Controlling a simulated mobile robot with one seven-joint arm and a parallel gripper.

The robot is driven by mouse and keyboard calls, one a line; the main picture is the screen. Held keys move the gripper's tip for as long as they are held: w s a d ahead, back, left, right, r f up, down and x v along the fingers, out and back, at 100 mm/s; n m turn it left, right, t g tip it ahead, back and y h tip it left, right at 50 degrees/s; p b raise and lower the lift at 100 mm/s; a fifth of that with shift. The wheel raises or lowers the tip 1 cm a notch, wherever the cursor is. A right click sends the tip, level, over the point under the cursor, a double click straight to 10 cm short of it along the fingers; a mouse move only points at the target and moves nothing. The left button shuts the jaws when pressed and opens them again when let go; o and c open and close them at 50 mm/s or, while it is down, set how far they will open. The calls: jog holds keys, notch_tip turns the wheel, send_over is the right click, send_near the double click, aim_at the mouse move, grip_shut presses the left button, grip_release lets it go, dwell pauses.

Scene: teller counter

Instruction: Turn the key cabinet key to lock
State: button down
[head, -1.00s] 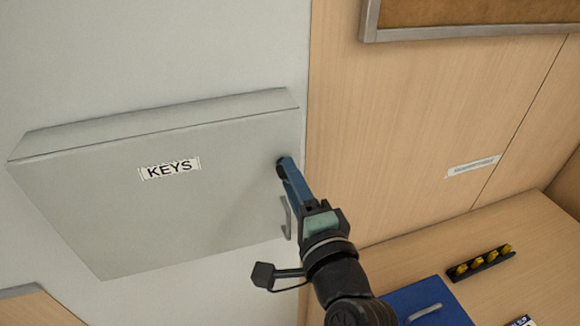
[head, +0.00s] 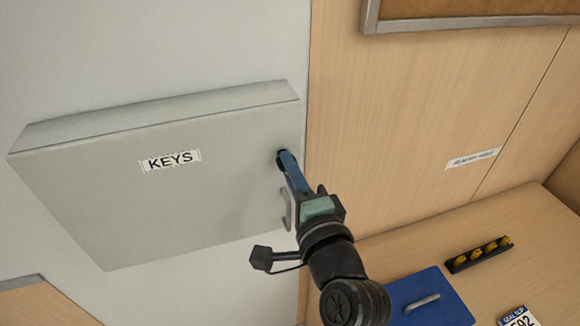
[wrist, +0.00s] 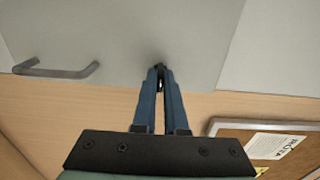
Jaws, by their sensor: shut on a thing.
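The grey key cabinet (head: 215,215) with its KEYS label (head: 171,160) is on the wall at the left in the head view, its door closed. Its bar handle (head: 287,211) is at the door's right side, partly behind my gripper. My gripper (head: 284,157) meets the door near its right edge, above the handle. In the wrist view my gripper (wrist: 160,70) has its fingers close together at the door face, shut on the key (wrist: 160,84), of which only a small dark part shows between the fingertips. The key's turn angle and the lock are hidden.
A cork board (head: 470,10) hangs at the upper right. Below, the wooden counter (head: 440,240) holds a blue box (head: 430,300) with a handle, a black strip with several yellow pieces (head: 478,254) and a numbered tag (head: 519,318).

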jog(key=shift+f+n+b, duration=0.1)
jog(key=shift+n+b, duration=7.15)
jog(key=shift+n, duration=1.65)
jog(key=c, duration=1)
grip_release()
jog(key=shift+o, duration=0.2)
jog(key=shift+s, duration=0.1)
